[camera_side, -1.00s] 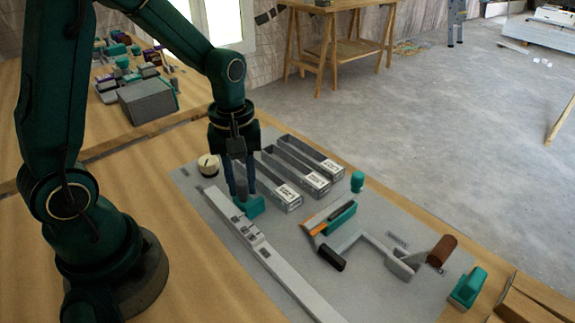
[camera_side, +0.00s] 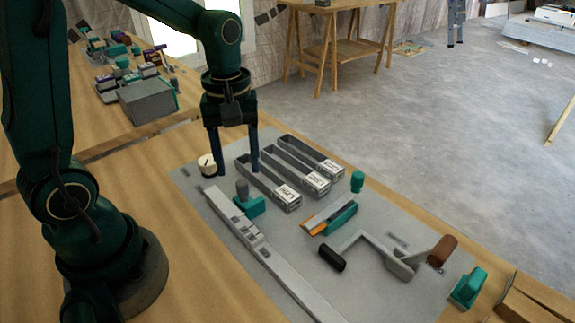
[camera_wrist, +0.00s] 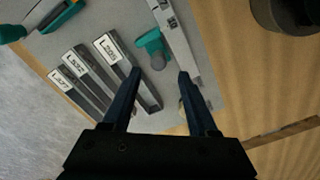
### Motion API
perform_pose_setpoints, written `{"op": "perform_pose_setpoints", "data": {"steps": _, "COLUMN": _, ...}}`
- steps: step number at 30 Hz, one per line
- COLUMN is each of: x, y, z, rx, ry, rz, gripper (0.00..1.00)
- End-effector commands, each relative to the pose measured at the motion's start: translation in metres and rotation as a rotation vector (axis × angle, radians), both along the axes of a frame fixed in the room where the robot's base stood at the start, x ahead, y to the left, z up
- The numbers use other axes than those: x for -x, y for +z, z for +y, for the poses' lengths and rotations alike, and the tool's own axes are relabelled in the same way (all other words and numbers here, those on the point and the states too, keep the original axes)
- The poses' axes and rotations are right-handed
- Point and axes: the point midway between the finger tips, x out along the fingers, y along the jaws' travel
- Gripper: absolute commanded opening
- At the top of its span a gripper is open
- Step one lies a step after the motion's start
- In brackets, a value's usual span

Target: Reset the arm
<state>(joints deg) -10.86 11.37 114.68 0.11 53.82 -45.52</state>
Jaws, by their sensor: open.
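My gripper (camera_side: 236,172) is open and empty above the grey panel (camera_side: 292,234), with its two dark fingers wide apart. It also shows in the wrist view (camera_wrist: 160,76). A teal block with a grey upright knob (camera_side: 249,203) stands in front of the gripper, apart from the fingers; in the wrist view the same teal block (camera_wrist: 152,42) lies beyond the fingertips. A round cream knob (camera_side: 208,164) sits close to the left finger. The right finger overlaps the near grey tray in the side view; I cannot tell whether they touch.
Several grey labelled trays (camera_side: 304,165) lie behind the gripper. A long grey rail (camera_side: 268,258) runs along the panel's front. An orange-and-teal tool (camera_side: 330,218), a brown-handled crank (camera_side: 440,251) and teal knobs (camera_side: 468,288) are to the right. A grey box (camera_side: 148,101) stands at the back left.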

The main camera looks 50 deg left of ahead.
Motion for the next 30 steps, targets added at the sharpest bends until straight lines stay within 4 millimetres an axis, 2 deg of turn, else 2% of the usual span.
{"op": "perform_pose_setpoints", "data": {"steps": 10, "x": -0.002, "y": 0.005, "z": -0.002, "rx": -0.004, "ry": -0.009, "rz": -0.018, "gripper": 0.59}}
{"op": "perform_pose_setpoints", "data": {"steps": 16, "x": 0.002, "y": 0.039, "z": -0.013, "rx": -0.026, "ry": -0.066, "rz": -0.15, "gripper": 0.59}}
{"op": "perform_pose_setpoints", "data": {"steps": 21, "x": 0.023, "y": 0.068, "z": -0.027, "rx": -0.06, "ry": -0.239, "rz": -0.284, "gripper": 0.59}}
{"op": "perform_pose_setpoints", "data": {"steps": 24, "x": 0.038, "y": 0.079, "z": -0.034, "rx": -0.089, "ry": -0.372, "rz": -0.356, "gripper": 0.59}}
{"op": "perform_pose_setpoints", "data": {"steps": 30, "x": 0.067, "y": 0.085, "z": -0.044, "rx": -0.165, "ry": -0.655, "rz": -0.459, "gripper": 0.59}}
